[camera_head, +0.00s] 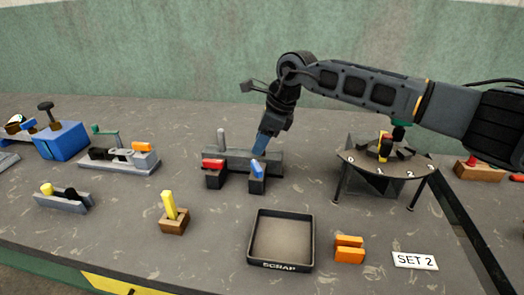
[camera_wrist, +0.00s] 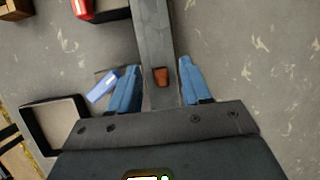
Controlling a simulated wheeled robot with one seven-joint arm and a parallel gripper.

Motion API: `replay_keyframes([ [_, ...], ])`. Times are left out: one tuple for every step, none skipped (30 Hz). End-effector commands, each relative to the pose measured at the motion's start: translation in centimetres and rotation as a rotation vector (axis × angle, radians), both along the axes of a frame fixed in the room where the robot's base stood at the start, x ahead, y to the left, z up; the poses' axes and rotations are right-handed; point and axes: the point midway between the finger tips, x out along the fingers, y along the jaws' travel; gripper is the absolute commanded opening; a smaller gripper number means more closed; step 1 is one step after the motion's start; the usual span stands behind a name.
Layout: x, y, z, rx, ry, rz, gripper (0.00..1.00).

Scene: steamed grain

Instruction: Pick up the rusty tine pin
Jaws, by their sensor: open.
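The rusty tine pin (camera_wrist: 161,77) shows in the wrist view as a short brown-orange peg standing in the grey bar (camera_wrist: 153,30). My gripper (camera_wrist: 160,66) is open, with one blue finger on each side of the bar and the pin between them, apart from both. In the head view my gripper (camera_head: 262,146) points down over the right part of the grey bar (camera_head: 232,156). There the pin is not visible, apparently hidden by the fingers.
A blue-topped black block (camera_head: 257,184) and a red-topped black block (camera_head: 215,180) stand in front of the bar. The blue top (camera_wrist: 102,85) lies close to my left finger. The SCRAP tray (camera_head: 281,266) is nearer the front. A round-edged stand (camera_head: 352,161) is at right.

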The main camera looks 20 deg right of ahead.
Motion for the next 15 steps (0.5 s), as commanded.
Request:
replay_keyframes([
  [0.13, 0.13, -0.43, 0.001, 0.001, -0.001, 0.48],
  [0.17, 0.19, -0.61, 0.001, 0.0, -0.002, 0.48],
  [0.2, 0.22, -0.76, 0.001, 0.0, -0.002, 0.48],
  [0.21, 0.24, -0.8, 0.001, 0.0, -0.001, 0.48],
  [0.22, 0.23, -0.81, 0.001, 0.0, -0.001, 0.48],
  [0.22, 0.22, -0.8, 0.001, 0.0, -0.001, 0.48],
  [0.21, 0.22, -0.79, 0.001, 0.0, -0.001, 0.48],
  [0.21, 0.22, -0.79, 0.001, 0.0, -0.001, 0.48],
  [0.21, 0.22, -0.79, 0.001, 0.0, -0.001, 0.46],
  [0.21, 0.22, -0.78, 0.001, 0.0, -0.001, 0.43],
  [0.22, 0.22, -0.78, 0.001, 0.0, -0.001, 0.4],
  [0.21, 0.22, -0.78, 0.001, 0.0, -0.001, 0.36],
  [0.21, 0.22, -0.77, 0.001, 0.0, -0.001, 0.33],
  [0.21, 0.22, -0.77, 0.001, 0.0, -0.001, 0.31],
  [0.21, 0.22, -0.77, 0.001, 0.0, -0.001, 0.27],
])
